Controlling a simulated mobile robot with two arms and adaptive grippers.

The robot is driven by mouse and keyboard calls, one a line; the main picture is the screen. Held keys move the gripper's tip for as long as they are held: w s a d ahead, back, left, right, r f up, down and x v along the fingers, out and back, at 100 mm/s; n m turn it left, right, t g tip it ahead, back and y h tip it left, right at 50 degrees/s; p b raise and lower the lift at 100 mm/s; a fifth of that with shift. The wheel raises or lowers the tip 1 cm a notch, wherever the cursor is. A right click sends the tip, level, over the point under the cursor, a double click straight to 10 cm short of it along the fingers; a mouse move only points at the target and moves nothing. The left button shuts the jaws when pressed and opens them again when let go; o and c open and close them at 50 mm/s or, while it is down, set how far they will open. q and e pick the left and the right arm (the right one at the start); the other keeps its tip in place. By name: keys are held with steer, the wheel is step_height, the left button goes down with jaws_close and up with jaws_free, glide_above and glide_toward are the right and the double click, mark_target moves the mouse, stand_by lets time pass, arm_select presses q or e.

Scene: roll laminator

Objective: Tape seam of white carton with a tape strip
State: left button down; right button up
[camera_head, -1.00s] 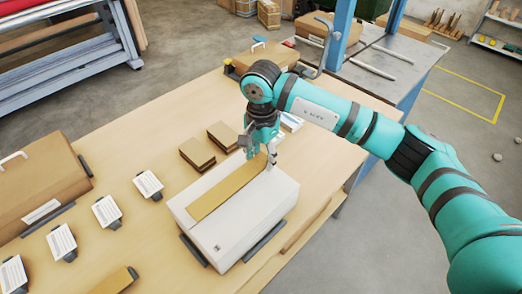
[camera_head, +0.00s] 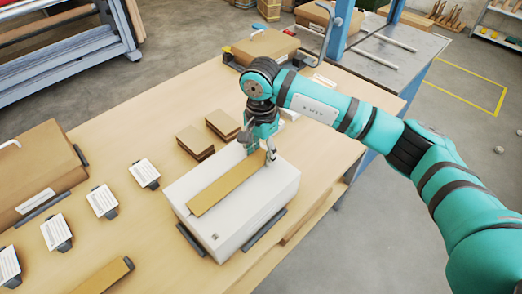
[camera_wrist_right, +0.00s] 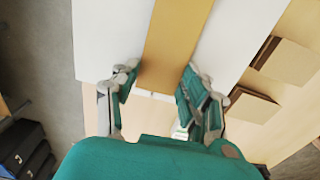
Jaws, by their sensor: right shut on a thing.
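The white carton (camera_head: 263,205) lies on the table, and its top also shows in the right wrist view (camera_wrist_right: 110,40). A tan tape strip (camera_head: 225,187) lies lengthwise along the middle of the carton's top; the seam under it is hidden. The strip runs between my fingers in the right wrist view (camera_wrist_right: 178,35). My right gripper (camera_head: 262,154) is at the strip's far end, low over the carton's far edge, with a finger on each side of the strip and shut on it. Whether the whole strip touches the carton is unclear. My left gripper is not in view.
Grey holders (camera_head: 265,233) flank the carton. Two small brown box stacks (camera_head: 195,141) stand just behind it. White label cards (camera_head: 102,200) line the left side, beside a large brown carton (camera_head: 38,165). Another brown strip (camera_head: 105,276) lies at the front.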

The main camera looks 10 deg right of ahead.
steer(key=shift+b, duration=0.35)
steer(key=o, duration=1)
steer(key=shift+o, duration=1.4)
steer(key=shift+r+p, duration=0.9)
steer(key=shift+r, duration=2.1)
